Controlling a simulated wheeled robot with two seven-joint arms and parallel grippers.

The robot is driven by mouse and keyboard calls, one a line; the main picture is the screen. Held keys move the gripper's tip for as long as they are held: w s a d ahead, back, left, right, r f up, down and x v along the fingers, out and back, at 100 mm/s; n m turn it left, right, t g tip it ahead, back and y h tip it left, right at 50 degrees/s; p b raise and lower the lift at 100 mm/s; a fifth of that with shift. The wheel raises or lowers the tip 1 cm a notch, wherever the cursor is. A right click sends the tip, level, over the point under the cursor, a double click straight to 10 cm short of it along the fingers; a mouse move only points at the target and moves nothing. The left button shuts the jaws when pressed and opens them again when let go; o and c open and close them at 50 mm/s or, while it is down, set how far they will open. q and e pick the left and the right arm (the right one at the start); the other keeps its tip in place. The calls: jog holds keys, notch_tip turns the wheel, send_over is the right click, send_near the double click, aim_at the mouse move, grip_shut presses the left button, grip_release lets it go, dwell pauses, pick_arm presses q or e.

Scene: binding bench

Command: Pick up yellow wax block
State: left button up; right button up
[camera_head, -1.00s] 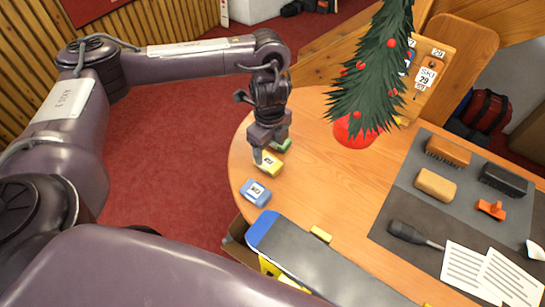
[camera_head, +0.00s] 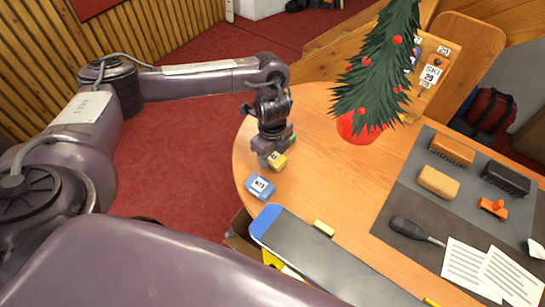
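The yellow wax block (camera_head: 278,163) lies near the left edge of the round wooden table, with a dark mark on its top. My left gripper (camera_head: 273,152) points down right at it; one finger is by its left side, and the gripper covers its far part. I cannot tell whether the fingers are open or closed on it. A blue block (camera_head: 260,188) with a white label lies nearer to me. A green block (camera_head: 292,141) is mostly hidden behind my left gripper. My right gripper is not in view.
A small tree in a red pot (camera_head: 358,128) stands to the right of my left gripper. A ski (camera_head: 320,258) lies across the near table side, by a small yellow piece (camera_head: 324,228). A grey mat (camera_head: 390,215) with brushes, a tool and papers covers the right.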

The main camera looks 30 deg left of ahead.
aim_at(273, 155)
pick_arm(q)
jog(key=c, duration=0.7)
jog(key=shift+o, duration=0.2)
jog(key=shift+r, duration=0.1)
jog(key=shift+r, duration=0.45)
notch_tip(273, 155, up, 19)
jog(key=p, duration=0.2)
jog(key=o, duration=0.4)
jog(key=c, duration=0.3)
